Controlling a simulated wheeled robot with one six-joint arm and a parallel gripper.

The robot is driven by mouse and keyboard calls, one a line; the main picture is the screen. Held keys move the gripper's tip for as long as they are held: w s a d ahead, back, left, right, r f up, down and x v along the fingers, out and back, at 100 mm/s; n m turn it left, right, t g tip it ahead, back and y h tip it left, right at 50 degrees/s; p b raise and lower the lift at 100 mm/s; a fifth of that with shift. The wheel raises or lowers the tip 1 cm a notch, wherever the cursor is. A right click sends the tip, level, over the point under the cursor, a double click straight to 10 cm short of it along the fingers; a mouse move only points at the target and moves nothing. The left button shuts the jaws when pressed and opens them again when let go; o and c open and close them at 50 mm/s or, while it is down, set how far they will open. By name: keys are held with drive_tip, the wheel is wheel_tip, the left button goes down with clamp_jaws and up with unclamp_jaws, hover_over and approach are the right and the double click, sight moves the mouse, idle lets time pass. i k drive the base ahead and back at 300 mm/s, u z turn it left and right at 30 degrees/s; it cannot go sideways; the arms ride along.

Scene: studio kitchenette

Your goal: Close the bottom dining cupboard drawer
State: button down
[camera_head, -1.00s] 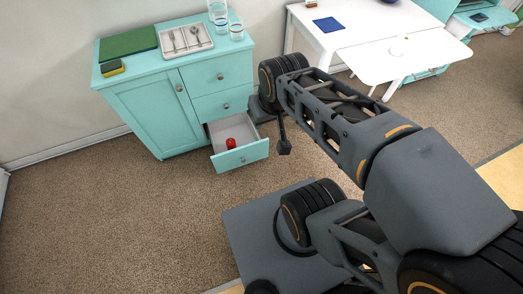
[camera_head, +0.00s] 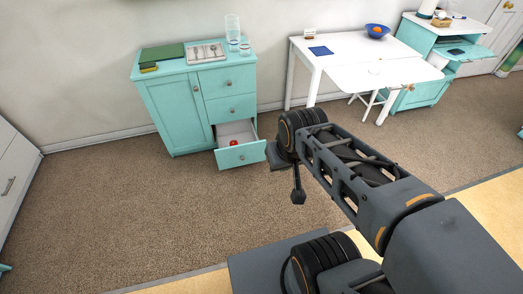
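The turquoise dining cupboard (camera_head: 178,112) stands against the back wall, with a door on its left and a column of drawers on its right. Its bottom drawer (camera_head: 241,155) is pulled out, and its light inside shows. A small red object (camera_head: 233,143) lies in that drawer. The two drawers above it look shut. My gripper (camera_head: 298,196) hangs at the end of my arm, to the right of and nearer than the open drawer, apart from it. It is small and dark here, so I cannot tell whether its fingers are open or shut.
A green board (camera_head: 163,52), a cutlery tray (camera_head: 206,54) and glasses (camera_head: 233,30) stand on the cupboard. A white table (camera_head: 350,50) with a blue bowl (camera_head: 377,31) is to the right. Brown carpet (camera_head: 130,215) in front of the cupboard is clear. White drawers (camera_head: 15,180) stand at far left.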

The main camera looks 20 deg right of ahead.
sight(250, 149)
drive_tip(key=u, duration=0.8)
drive_tip(key=i, duration=1.3)
drive_tip(key=z, duration=0.55)
drive_tip(key=i, duration=0.4)
drive_tip(key=z, duration=0.5)
